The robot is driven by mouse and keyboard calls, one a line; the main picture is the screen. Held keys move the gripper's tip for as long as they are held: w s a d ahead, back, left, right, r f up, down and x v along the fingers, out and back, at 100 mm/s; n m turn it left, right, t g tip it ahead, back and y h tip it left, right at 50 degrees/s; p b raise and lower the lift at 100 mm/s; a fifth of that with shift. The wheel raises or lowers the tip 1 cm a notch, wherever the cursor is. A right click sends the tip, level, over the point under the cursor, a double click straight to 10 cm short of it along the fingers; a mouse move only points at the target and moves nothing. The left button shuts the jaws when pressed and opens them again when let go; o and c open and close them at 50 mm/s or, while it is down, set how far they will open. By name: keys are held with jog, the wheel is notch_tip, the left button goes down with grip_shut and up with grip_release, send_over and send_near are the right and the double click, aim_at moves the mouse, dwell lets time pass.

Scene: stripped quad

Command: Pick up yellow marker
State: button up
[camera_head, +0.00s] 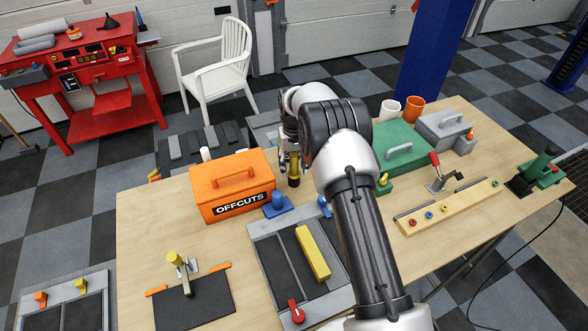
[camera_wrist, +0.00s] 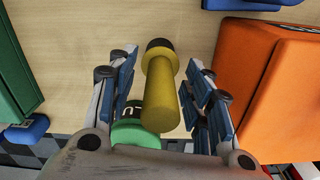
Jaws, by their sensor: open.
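The yellow marker (camera_wrist: 162,95), a yellow cylinder with a dark end, shows in the wrist view between the two blue-padded fingers of my gripper (camera_wrist: 160,64). The fingers are open, with a visible gap on each side of it. In the head view the marker (camera_head: 294,181) stands roughly upright on the wooden table, just right of the orange box, and my gripper (camera_head: 290,160) is around it, partly hidden by my arm. A green round piece (camera_wrist: 133,133) with a dark mark lies beside the marker's near end in the wrist view.
The orange OFFCUTS box (camera_head: 235,184) stands close on the left, and a green case (camera_head: 402,146) on the right. A blue piece (camera_head: 277,204) and a grey tray (camera_head: 256,232) with a yellow bar (camera_head: 312,252) lie nearer.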

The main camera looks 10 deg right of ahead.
jog(key=shift+c, duration=0.3)
grip_shut()
jog(key=shift+r, duration=0.1)
notch_tip(320, 180, up, 20)
jog(key=p, duration=0.3)
